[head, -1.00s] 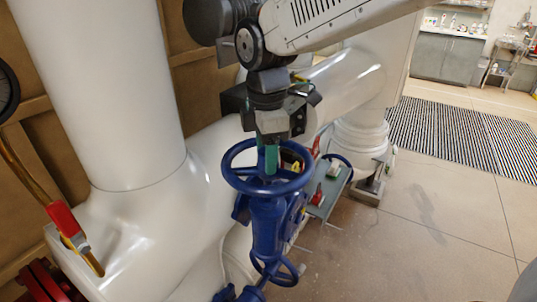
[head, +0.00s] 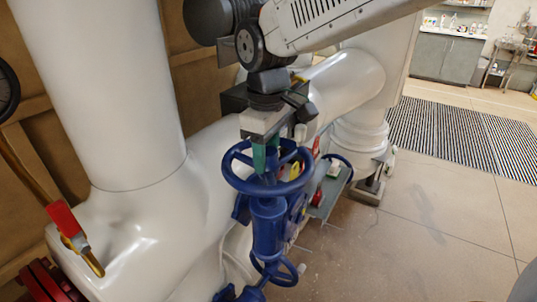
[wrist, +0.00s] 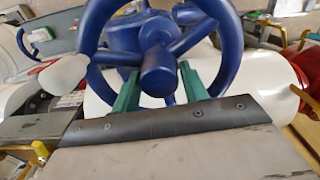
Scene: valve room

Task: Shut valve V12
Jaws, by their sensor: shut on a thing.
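A blue valve with a round handwheel (head: 230,178) stands upright at the middle of the head view, in front of the white pipe. The wheel's rim, spokes and round hub fill the top of the wrist view (wrist: 158,72). No label reading V12 is legible. My gripper (head: 265,160) comes down onto the wheel from above. Its green fingers (wrist: 162,82) reach inside the rim, one on each side of the hub, among the spokes. It is shut on the handwheel; the exact contact is partly hidden.
Large white pipes (head: 115,90) stand left and behind. A red-handled lever (head: 64,220) is at left, above a red flange (head: 48,283). A grey bracket with red parts (head: 330,190) sits close right of the wheel. Open floor (head: 420,230) lies to the right.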

